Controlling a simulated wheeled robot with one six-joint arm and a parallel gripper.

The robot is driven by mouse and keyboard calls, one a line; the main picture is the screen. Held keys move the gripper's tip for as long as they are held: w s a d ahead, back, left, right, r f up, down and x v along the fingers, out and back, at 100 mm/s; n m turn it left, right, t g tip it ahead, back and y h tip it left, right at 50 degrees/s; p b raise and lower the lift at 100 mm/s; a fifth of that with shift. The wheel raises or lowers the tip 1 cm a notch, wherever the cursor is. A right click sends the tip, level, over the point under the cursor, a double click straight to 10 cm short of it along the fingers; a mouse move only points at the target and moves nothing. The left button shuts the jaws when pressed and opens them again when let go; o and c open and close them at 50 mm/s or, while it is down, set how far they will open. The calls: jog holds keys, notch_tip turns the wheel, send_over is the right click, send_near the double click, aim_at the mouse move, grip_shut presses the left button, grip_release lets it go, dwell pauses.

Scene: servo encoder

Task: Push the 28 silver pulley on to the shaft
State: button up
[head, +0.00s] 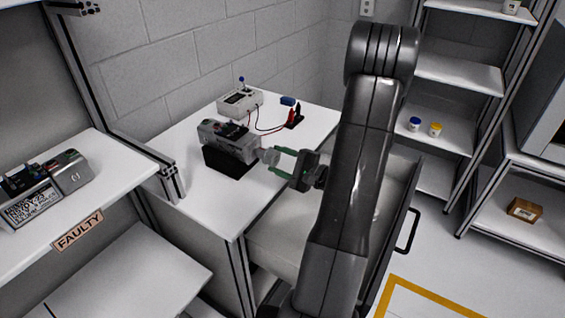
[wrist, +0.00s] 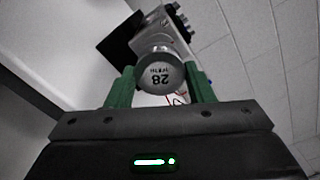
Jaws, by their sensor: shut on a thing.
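The silver pulley (wrist: 160,73), marked 28, is between the green fingers of my gripper (wrist: 161,88) in the wrist view. My gripper (head: 276,161) is shut on it, and the pulley (head: 269,156) shows small at the fingertips in the head view. The grey servo unit (head: 230,141) sits on a black block (head: 229,164) on the white table, and its right end faces the pulley. The servo (wrist: 167,28) is right behind the pulley in the wrist view. The shaft is hidden, and I cannot tell whether the pulley is on it.
A meter box (head: 240,102) with red and black probes (head: 294,116) stands behind the servo. An open drawer (head: 290,235) is below my gripper. A shelf marked FAULTY (head: 78,232) holds other units at left. The table front (head: 205,200) is clear.

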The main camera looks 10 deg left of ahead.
jog(key=shift+a, duration=0.15)
jog(key=o, duration=1.2)
jog(key=shift+c, duration=0.5)
jog(key=shift+d, duration=0.3)
jog(key=shift+b+v, duration=0.75)
jog(key=shift+v, duration=0.5)
